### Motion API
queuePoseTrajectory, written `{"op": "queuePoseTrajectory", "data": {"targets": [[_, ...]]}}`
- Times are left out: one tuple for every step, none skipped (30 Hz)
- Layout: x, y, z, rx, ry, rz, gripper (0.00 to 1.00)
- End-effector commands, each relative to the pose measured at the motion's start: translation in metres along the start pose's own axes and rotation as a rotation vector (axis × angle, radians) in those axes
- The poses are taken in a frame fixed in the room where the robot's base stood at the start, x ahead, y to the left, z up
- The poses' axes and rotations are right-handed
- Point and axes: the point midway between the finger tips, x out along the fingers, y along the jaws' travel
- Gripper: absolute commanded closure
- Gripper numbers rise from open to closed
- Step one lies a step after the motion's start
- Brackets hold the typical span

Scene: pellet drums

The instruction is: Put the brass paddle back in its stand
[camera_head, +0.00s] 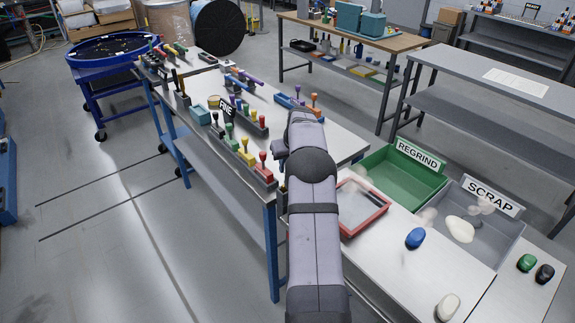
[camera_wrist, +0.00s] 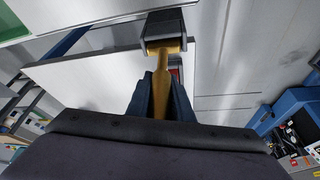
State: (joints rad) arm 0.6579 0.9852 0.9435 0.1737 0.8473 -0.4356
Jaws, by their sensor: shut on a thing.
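The brass paddle (camera_wrist: 163,62) is a golden, slim piece that widens toward its far end. In the wrist view my gripper (camera_wrist: 161,90) is shut on its shaft. The paddle's far end meets a dark grey block-like holder (camera_wrist: 152,29), which looks like the stand. Brass shows inside the block's opening, but I cannot tell how deep the paddle sits.
To the right are a red-framed tray (camera_head: 384,205), a green REGRIND bin (camera_head: 383,157), a grey SCRAP bin (camera_head: 506,228) and a blue object (camera_head: 415,238).

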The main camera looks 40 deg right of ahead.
Motion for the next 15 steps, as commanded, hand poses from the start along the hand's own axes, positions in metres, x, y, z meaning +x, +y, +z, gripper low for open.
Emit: {"op": "queuePoseTrajectory", "data": {"targets": [[0.0013,0.0001,0.0001,0.000,0.002,0.000,1.00],[0.0019,0.0001,0.0004,0.000,0.002,0.000,1.00],[0.0027,0.0001,0.0007,0.000,0.002,0.000,1.00],[0.0033,0.0001,0.0010,0.000,0.002,0.000,1.00],[0.0040,0.0001,0.0012,0.000,0.002,0.000,1.00],[0.0048,0.0001,0.0016,0.000,0.002,0.000,1.00],[0.0054,0.0001,0.0019,0.000,0.001,0.000,1.00],[0.0061,0.0001,0.0022,0.000,0.001,0.000,1.00],[0.0069,0.0001,0.0025,0.000,0.001,0.000,1.00],[0.0075,0.0000,0.0028,0.000,0.001,0.000,1.00],[0.0080,0.0000,0.0030,0.000,0.001,0.000,1.00],[0.0087,0.0000,0.0033,0.000,0.001,0.000,1.00],[0.0084,0.0001,0.0031,0.000,0.002,0.000,0.78],[0.0080,0.0001,0.0029,0.000,0.002,0.000,0.71],[0.0079,0.0001,0.0030,0.000,0.001,0.000,0.61]]}}
